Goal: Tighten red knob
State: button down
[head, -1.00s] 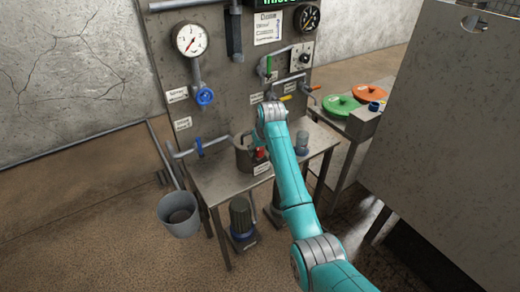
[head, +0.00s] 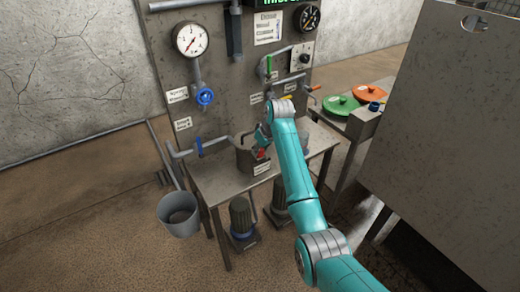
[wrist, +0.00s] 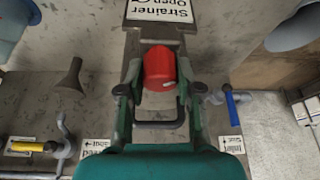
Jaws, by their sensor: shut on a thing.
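The red knob (wrist: 160,68) sits between the two fingers of my gripper (wrist: 160,88) in the wrist view, on the front of a metal strainer box. A white label (wrist: 160,10) reading "Strainer Open" with an arrow is beside it. My gripper is shut on the knob. In the head view a small part of the red knob (head: 262,153) shows beside my gripper (head: 262,140), on the strainer housing (head: 248,160) on the metal bench. My arm hides part of the housing and bench.
Gauges, labelled pipes and a blue valve wheel (head: 205,97) are on the upright panel. A blue-handled valve (wrist: 232,108) and a yellow-handled one (wrist: 28,147) flank the gripper.

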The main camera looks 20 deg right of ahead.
jog(key=shift+n, duration=0.5)
jog(key=c, duration=0.8)
grip_release()
jog(key=shift+o, duration=0.2)
jog(key=v, duration=1.2)
jog(key=shift+d, duration=0.25)
jog(key=shift+w, duration=0.1)
